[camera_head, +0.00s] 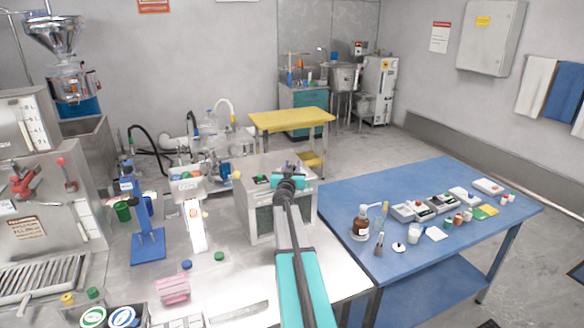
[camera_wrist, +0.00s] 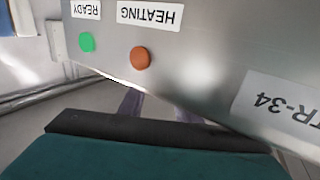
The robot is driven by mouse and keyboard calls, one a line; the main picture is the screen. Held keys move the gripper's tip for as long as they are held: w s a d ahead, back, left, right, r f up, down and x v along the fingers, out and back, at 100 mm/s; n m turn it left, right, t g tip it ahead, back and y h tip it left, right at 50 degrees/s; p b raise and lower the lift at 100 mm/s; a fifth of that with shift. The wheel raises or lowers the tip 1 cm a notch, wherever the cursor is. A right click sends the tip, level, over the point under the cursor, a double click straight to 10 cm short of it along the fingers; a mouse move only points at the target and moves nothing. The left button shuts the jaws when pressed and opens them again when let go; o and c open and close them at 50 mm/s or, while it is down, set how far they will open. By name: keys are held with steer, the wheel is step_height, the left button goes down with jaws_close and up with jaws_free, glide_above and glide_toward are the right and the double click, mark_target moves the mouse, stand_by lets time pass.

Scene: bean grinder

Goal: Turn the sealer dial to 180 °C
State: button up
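A grey metal panel (camera_wrist: 215,60) fills the upper wrist view, upside down. It has a green light (camera_wrist: 87,42) marked READY, an orange light (camera_wrist: 140,58) marked HEATING and a label (camera_wrist: 285,108) reading TR-34. No dial shows in either view that I can make out. My gripper (camera_head: 298,166) is at the top of a steel box (camera_head: 278,216) in the head view, its fingers mostly hidden by my wrist. In the wrist view, dark finger parts show below the panel's edge; their opening is unclear. I cannot tell whether they touch anything.
A blue table (camera_head: 345,192) with bottles and small devices stands to the right. A blue stand (camera_head: 148,245) and a pink rack (camera_head: 173,290) are on the steel bench, left of my arm. A yellow cart (camera_head: 290,120) stands behind.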

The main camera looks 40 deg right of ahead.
steer(key=o, duration=0.3)
steer(key=shift+a, duration=0.1)
steer(key=shift+o, duration=0.2)
steer(key=shift+s, duration=0.1)
steer(key=b+v, duration=0.1)
steer(key=v, duration=1.2)
steer(key=shift+s+a, duration=0.2)
steer(key=shift+a, duration=0.1)
steer(key=shift+s+f, duration=0.1)
steer(key=shift+s, duration=0.05)
stand_by(0.5)
